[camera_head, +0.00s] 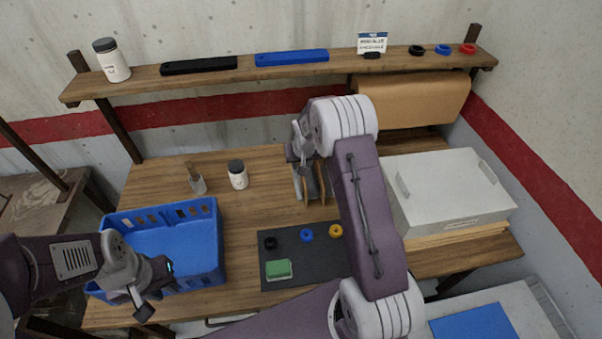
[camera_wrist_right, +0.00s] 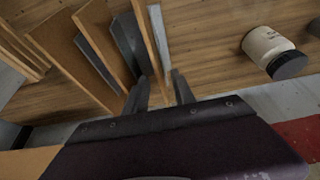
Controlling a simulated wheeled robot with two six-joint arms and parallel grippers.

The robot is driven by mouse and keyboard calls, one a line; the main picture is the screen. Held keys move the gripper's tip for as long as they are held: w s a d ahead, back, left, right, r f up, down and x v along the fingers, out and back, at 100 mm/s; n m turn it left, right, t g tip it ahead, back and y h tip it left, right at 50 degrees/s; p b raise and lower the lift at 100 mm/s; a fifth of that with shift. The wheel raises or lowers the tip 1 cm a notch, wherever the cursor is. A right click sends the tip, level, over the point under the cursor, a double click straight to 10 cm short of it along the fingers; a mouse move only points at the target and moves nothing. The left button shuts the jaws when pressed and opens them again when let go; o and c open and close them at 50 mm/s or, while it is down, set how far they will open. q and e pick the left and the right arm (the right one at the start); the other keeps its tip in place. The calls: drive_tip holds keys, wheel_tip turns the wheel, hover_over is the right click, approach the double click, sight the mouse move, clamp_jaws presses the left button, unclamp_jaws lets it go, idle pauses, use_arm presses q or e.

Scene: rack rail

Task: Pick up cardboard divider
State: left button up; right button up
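Upright tan cardboard dividers (camera_wrist_right: 65,55) stand in a rack on the table, along with dark and grey panels. In the head view the dividers (camera_head: 320,185) are partly hidden by my right arm. In the right wrist view my right gripper (camera_wrist_right: 159,78) is open, its two dark fingers apart at the rack. The near end of a thin tan divider (camera_wrist_right: 150,45) and a grey panel beside it reach toward the gap between them; I cannot tell whether the fingers touch either. My left gripper (camera_head: 153,290) is over the blue crate, away from the rack; its finger opening is unclear.
A blue crate (camera_head: 213,225) stands at the left. A white jar (camera_head: 238,176) and a small cup (camera_head: 197,185) stand left of the rack. A dark mat (camera_head: 290,284) with rings and a green block lies in front. A grey bin (camera_head: 455,205) is at the right; a shelf (camera_head: 210,78) runs above.

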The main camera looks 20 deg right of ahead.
drive_tip(key=shift+x, duration=1.2)
drive_tip(key=shift+w+d+f, duration=0.2)
drive_tip(key=shift+d+f, duration=0.05)
drive_tip(key=shift+f, duration=0.05)
drive_tip(key=shift+a+r, duration=0.1)
drive_tip(key=c, duration=0.6)
drive_tip(key=shift+s+a, duration=0.1)
clamp_jaws()
use_arm(q)
drive_tip(key=shift+r, duration=0.4)
drive_tip(key=shift+d, duration=0.1)
